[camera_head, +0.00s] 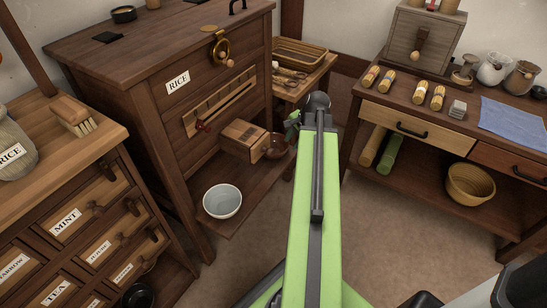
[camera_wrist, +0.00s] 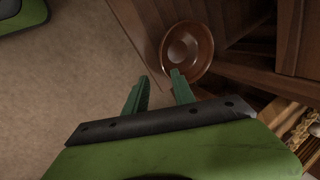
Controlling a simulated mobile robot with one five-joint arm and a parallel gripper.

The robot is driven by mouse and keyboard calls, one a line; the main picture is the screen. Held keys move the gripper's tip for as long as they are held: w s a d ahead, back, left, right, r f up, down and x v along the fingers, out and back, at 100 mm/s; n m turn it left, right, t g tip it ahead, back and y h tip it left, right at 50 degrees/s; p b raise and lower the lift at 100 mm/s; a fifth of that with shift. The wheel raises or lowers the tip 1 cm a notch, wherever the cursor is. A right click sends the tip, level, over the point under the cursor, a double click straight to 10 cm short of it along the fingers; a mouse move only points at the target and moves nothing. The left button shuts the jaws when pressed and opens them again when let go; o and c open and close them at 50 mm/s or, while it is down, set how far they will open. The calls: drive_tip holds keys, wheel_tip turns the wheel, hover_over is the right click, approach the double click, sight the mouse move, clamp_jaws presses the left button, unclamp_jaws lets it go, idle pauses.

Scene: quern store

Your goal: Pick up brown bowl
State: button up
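The brown bowl (camera_wrist: 203,38) is round and glossy, and stands ahead of the fingertips in the wrist view, a little to the right. In the head view, part of the brown bowl (camera_head: 277,150) shows on the low shelf of the rice cabinet, beside the wooden spout. My gripper (camera_wrist: 160,79) is open with nothing between its two green fingers. Its right fingertip overlaps the bowl's near rim in the wrist view; I cannot tell whether they touch. In the head view my gripper (camera_head: 293,122) is small and partly hidden by my arm.
A white bowl (camera_head: 222,201) stands on the same shelf (camera_head: 246,208), to the left. The wooden spout (camera_head: 242,140) juts from the rice cabinet (camera_head: 150,95). A side table with a wicker tray (camera_head: 300,53) stands behind. Open floor (camera_wrist: 60,90) lies left in the wrist view.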

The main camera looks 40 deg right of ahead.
sight(285, 151)
drive_tip(key=b+x, duration=0.7)
drive_tip(key=x, duration=0.3)
drive_tip(key=shift+w+b, duration=0.15)
drive_tip(key=shift+b, duration=0.15)
drive_tip(key=shift+r, duration=0.2)
drive_tip(key=shift+c, duration=0.4)
clamp_jaws()
